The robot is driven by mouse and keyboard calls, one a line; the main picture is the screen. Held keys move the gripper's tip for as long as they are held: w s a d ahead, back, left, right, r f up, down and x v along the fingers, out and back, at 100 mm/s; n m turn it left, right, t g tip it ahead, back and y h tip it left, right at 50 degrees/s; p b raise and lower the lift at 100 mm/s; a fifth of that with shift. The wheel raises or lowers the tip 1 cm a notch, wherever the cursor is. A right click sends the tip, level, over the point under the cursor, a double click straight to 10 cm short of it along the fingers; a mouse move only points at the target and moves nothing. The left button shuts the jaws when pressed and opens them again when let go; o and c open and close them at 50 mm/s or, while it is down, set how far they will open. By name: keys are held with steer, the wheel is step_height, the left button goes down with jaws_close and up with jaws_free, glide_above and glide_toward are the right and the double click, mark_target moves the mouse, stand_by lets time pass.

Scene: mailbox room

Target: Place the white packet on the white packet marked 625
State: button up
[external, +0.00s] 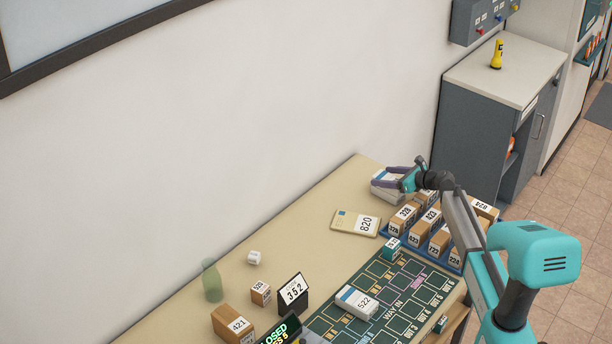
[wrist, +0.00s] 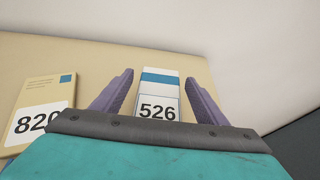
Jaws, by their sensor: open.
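A white packet with a blue band and the number 526 (wrist: 159,88) lies at the far end of the table. In the external view, white packets (external: 379,191) show there under my gripper (external: 383,176), seemingly stacked, partly hidden by the fingers. My gripper is open. In the wrist view its two purple fingers (wrist: 158,78) stand on either side of packet 526, with gaps visible. Another white packet, marked 522 (external: 357,302), lies on the dark green mat. I cannot read 625 on any packet; the lower packet's label is hidden.
A tan packet marked 820 (external: 356,223) lies left of the gripper, also in the wrist view (wrist: 42,108). A blue tray of numbered brown boxes (external: 421,233) stands to the right.

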steer(key=b+v, duration=0.1)
steer(key=v, duration=0.9)
steer(key=shift+s+d+b, duration=0.15)
steer(key=shift+b, duration=0.15)
